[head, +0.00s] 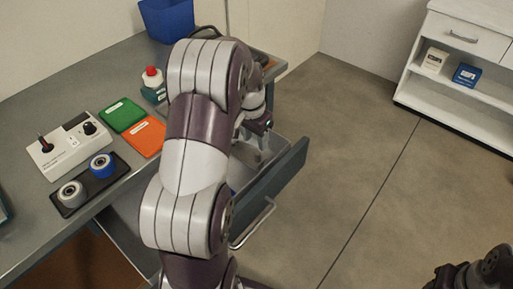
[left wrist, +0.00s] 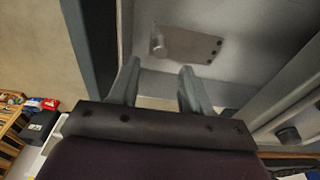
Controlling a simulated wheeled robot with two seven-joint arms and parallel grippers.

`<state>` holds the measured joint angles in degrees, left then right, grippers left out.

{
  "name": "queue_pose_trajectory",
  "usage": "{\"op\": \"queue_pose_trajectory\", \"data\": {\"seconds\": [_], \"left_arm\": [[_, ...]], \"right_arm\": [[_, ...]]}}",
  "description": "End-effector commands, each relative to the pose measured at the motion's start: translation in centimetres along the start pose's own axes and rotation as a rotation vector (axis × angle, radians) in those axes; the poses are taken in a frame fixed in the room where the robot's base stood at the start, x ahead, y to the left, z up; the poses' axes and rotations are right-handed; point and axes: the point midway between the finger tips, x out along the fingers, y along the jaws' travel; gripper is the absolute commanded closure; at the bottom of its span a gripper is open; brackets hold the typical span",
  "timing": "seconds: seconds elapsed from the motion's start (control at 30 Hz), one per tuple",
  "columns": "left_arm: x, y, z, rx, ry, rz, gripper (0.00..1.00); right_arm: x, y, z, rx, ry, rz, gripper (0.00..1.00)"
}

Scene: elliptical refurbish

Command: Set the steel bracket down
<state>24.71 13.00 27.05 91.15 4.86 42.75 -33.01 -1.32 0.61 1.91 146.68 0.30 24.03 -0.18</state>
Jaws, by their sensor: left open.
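The steel bracket (left wrist: 190,46), a flat grey plate with small holes and a raised part at its left end, lies on the light floor of the open drawer (left wrist: 240,88) in the left wrist view. My left gripper (left wrist: 160,78) is open, its two fingers apart and pointing toward the bracket, with nothing between them. In the head view my left gripper (head: 260,127) reaches down over the open drawer (head: 285,172); my arm hides much of the drawer, and I cannot make out the bracket there. Part of my right arm shows at the lower right corner.
The grey workbench (head: 75,85) carries a control box (head: 68,145), a green pad (head: 122,114), an orange pad (head: 145,136), a black tray (head: 70,208) with two rolls, and a blue bin (head: 167,18). A white shelf (head: 465,85) stands far right. The floor between is clear.

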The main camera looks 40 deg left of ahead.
Motion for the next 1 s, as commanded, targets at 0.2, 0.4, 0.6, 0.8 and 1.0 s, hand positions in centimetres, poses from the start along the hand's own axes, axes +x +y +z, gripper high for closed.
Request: {"op": "queue_pose_trajectory", "data": {"seconds": [0.2,0.4,0.6,0.8,1.0], "left_arm": [[-3.8,0.0,0.0,0.0,0.0,0.0,0.52],[-3.6,7.9,2.8,-0.014,-0.01,-0.002,0.52],[-2.5,16.5,10.2,-0.047,-0.002,-0.004,0.52],[-2.1,18.0,12.8,-0.063,0.0,-0.003,0.52],[-2.0,18.0,12.8,-0.064,-0.002,-0.003,0.52]], "right_arm": [[-0.5,0.0,-0.1,0.0,0.0,0.0,0.57],[-0.5,0.0,-0.1,0.0,0.0,0.0,0.57],[-0.5,0.0,-0.1,0.0,0.0,0.0,0.57],[-0.5,0.0,-0.1,0.0,0.0,0.0,0.57],[-0.5,0.0,-0.1,0.0,0.0,0.0,0.57]]}}
